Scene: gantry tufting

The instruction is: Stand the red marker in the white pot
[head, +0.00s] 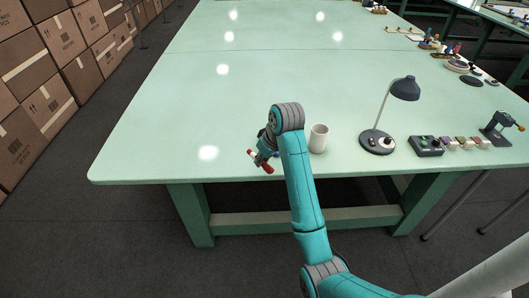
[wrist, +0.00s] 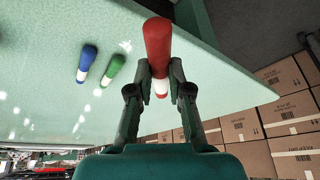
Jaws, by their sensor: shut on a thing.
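The red marker (head: 267,168), red with a white band, is in my gripper (head: 260,158) above the table's front edge area, left of the white pot. It is tilted in the head view. In the wrist view the red marker (wrist: 157,42) sits between the two fingertips of my gripper (wrist: 160,76), which are shut on it near its white band. The white pot (head: 319,139) stands upright on the table, just right of my arm, apart from the marker. Its inside is mostly hidden. The pot is not visible in the wrist view.
A blue marker (wrist: 86,62) and a green marker (wrist: 113,69) lie on the pale green table (head: 150,130). A desk lamp (head: 378,142) and a control box (head: 426,146) stand right of the pot. The table left of my gripper is clear. Cardboard boxes (head: 30,75) are stacked at left.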

